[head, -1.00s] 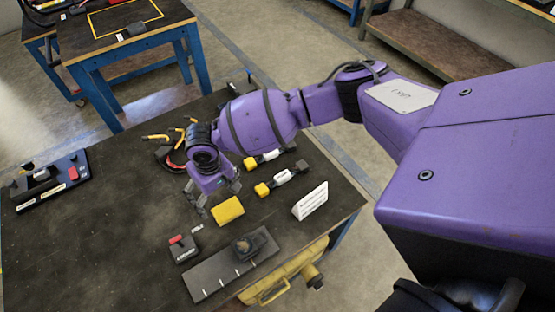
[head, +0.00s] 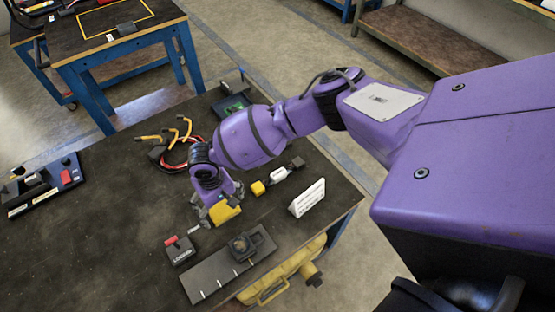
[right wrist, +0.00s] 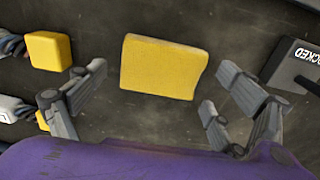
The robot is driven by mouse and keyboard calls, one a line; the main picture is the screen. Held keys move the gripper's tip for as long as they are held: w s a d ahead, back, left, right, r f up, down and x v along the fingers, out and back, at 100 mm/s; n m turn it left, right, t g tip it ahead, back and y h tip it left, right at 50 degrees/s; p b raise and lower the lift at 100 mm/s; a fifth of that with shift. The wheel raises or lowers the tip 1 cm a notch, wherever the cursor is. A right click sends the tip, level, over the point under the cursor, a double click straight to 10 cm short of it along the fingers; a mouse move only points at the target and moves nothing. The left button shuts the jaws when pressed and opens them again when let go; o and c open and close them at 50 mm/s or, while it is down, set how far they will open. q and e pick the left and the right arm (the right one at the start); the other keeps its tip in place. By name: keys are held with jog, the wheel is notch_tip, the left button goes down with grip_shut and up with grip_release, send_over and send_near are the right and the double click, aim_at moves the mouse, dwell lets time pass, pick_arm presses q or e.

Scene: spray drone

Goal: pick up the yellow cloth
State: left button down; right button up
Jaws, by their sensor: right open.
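The yellow cloth (head: 224,212) is a folded, block-like piece lying on the dark workbench (head: 110,220). It also shows in the right wrist view (right wrist: 160,67), flat on the bench and in line with the gap between my fingers. My right gripper (head: 214,217) is open and sits over the cloth, partly covering it in the head view. In the right wrist view its fingers (right wrist: 160,85) stand apart on either side of the cloth's near part, with nothing between them gripped. My left gripper is not in view.
A small box with a red top (head: 180,249) and a dark plate (head: 229,266) are in front. Red cables (head: 178,150) lie behind. The bench's left middle is clear.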

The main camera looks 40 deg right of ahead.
jog(key=shift+w+r, duration=0.1)
jog(key=shift+c, duration=0.2)
jog(key=c, duration=0.8)
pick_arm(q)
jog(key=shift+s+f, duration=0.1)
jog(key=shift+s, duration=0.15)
pick_arm(e)
jog(key=shift+c, duration=0.4)
